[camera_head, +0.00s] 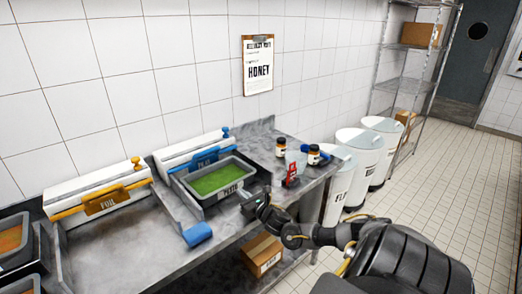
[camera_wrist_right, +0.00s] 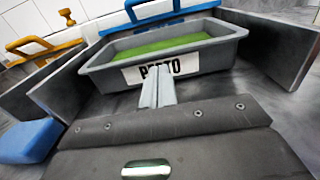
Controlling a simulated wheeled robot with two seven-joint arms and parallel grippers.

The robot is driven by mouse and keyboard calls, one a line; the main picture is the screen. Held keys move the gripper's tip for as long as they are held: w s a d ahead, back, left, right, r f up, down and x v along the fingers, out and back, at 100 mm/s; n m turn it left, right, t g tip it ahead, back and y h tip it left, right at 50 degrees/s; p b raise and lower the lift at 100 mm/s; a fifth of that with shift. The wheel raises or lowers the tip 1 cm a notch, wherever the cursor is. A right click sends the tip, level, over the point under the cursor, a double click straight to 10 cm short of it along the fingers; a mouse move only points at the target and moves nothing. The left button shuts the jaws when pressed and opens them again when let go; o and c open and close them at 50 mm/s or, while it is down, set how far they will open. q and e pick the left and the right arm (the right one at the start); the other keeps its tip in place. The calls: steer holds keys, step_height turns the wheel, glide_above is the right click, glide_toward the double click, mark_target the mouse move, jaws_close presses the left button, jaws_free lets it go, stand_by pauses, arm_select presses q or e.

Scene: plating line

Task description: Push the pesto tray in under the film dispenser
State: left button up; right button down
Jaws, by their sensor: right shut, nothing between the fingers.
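The pesto tray (camera_head: 212,200) is grey with green contents and a front label. It sits between two dark side walls, right in front of the white film dispenser (camera_head: 187,145) with blue handle; I cannot tell if its back edge is under it. In the right wrist view the tray (camera_wrist_right: 214,62) fills the top middle, its label partly hidden by the fingers. My right gripper (camera_head: 244,206) is shut and empty, its fingertips (camera_wrist_right: 155,78) at the tray's front face; I cannot tell if they touch. My left gripper is out of view.
A foil dispenser (camera_head: 95,190) stands to the left. A blue block (camera_head: 197,234) lies at the counter's front edge. Small jars (camera_head: 281,146) and a red item (camera_head: 291,173) stand right of the tray. White bins (camera_head: 355,160) stand beyond the counter. A cardboard box (camera_head: 262,252) is below.

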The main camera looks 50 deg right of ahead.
steer(key=s, duration=0.2)
steer(key=s+b, duration=0.1)
steer(key=s, duration=0.2)
steer(key=s+a, duration=0.1)
steer(key=s, duration=0.1)
steer(key=shift+s+a+f, duration=0.1)
steer(key=shift+s+f, duration=0.05)
steer(key=shift+f, duration=0.05)
steer(key=shift+s+a, duration=0.1)
steer(key=shift+s, duration=0.25)
steer(key=shift+s+a+r+b, duration=0.1)
steer(key=shift+s+r+b, duration=0.2)
steer(key=shift+s, duration=0.35)
steer(key=shift+f, duration=0.1)
